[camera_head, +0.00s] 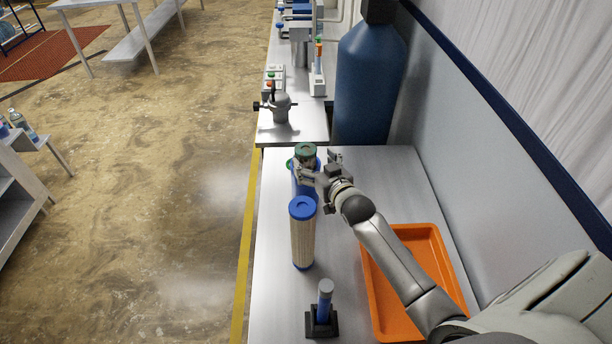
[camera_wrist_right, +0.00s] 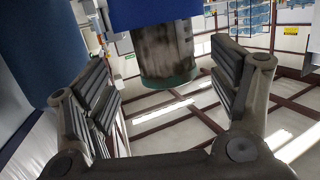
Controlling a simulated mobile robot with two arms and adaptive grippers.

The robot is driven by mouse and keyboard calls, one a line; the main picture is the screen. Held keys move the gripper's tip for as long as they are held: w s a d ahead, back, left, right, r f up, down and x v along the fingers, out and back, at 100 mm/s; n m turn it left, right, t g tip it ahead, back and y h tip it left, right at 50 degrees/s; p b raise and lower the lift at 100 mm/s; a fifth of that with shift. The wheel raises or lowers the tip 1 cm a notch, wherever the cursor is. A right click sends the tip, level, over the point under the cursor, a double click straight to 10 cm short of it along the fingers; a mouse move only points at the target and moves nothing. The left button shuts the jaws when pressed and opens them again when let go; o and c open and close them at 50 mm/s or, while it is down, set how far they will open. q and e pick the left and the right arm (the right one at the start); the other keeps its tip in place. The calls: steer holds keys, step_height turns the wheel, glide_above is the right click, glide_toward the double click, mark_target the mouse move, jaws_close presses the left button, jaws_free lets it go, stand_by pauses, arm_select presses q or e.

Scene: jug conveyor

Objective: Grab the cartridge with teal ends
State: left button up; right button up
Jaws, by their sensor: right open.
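The cartridge with teal ends (camera_head: 305,149) stands upright in a blue housing (camera_head: 303,188) near the table's far end. Its dark, stained body (camera_wrist_right: 167,52) and one teal end (camera_wrist_right: 168,79) show in the right wrist view; its lower part is hidden in the housing. My right gripper (camera_head: 320,165) is open beside the cartridge, at its right in the head view. In the right wrist view the cartridge appears between the spread fingers, with gaps on both sides. My left gripper is not in view.
A pale pleated cartridge with a blue cap (camera_head: 302,236) stands nearer. A small blue tool on a black base (camera_head: 324,309) stands at the front. An orange tray (camera_head: 427,238) lies under my right arm. A large blue tank (camera_head: 368,85) stands beyond the table.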

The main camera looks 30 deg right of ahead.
steer(key=b+x, duration=0.2)
steer(key=x, duration=0.1)
steer(key=b+x, duration=0.1)
steer(key=b, duration=0.1)
steer(key=shift+w+a+f, duration=0.15)
steer(key=shift+a, duration=0.15)
steer(key=shift+w, duration=0.45)
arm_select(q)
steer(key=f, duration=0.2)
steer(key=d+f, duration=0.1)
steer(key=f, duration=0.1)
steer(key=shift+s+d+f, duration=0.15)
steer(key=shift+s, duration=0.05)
arm_select(e)
steer(key=shift+s, duration=0.1)
steer(key=c, duration=1.5)
